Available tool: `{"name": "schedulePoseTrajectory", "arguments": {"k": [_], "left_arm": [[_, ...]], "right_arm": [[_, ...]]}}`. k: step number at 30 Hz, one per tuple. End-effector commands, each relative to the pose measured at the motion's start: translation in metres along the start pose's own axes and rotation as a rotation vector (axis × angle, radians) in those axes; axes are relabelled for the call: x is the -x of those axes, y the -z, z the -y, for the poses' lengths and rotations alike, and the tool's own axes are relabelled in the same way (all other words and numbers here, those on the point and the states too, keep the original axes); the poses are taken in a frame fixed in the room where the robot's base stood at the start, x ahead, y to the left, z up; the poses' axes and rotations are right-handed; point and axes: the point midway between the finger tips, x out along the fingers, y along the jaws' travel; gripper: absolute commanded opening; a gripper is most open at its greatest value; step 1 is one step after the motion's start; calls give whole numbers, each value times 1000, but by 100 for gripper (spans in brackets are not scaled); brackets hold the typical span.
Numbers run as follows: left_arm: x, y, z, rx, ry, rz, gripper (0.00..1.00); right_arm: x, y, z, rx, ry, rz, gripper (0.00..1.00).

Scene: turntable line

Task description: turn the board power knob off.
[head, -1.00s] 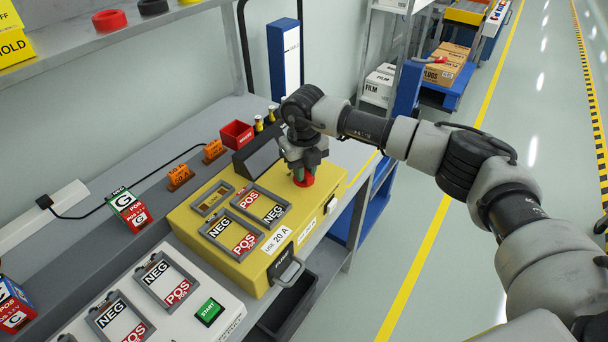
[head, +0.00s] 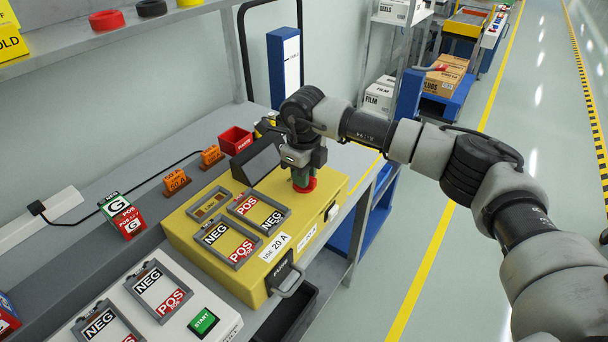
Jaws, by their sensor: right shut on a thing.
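The yellow board box (head: 215,258) sits on the grey bench, with POS and NEG frames on its top. The board power knob (head: 306,186) shows as a red round part at the box's back right corner. My right gripper (head: 302,180) points down over it and is shut on it; the fingers hide most of the knob, so its pointing direction cannot be told. My left gripper is not in view.
A white box with a green START button (head: 203,322) stands at the front. A dark sloped block (head: 257,160) and a red bin (head: 236,140) are close behind the knob. Orange fuses (head: 176,181) stand to the left. The aisle at right is clear.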

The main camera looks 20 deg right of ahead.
Motion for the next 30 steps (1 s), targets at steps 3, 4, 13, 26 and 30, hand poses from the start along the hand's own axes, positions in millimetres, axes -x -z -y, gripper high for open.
{"name": "schedulePoseTrajectory", "arguments": {"k": [3, 4, 13, 26, 30], "left_arm": [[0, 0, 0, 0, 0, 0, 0], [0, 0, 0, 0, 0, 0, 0], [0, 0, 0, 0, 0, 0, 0], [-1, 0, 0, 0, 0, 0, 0], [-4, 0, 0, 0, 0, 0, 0]], "right_arm": [[2, -1, 1, 4, 2, 4, 0], [2, -1, 1, 4, 3, 4, 0], [2, -1, 1, 3, 2, 4, 38], [10, -1, 0, 1, 2, 3, 44], [34, -1, 1, 1, 3, 6, 44]]}}
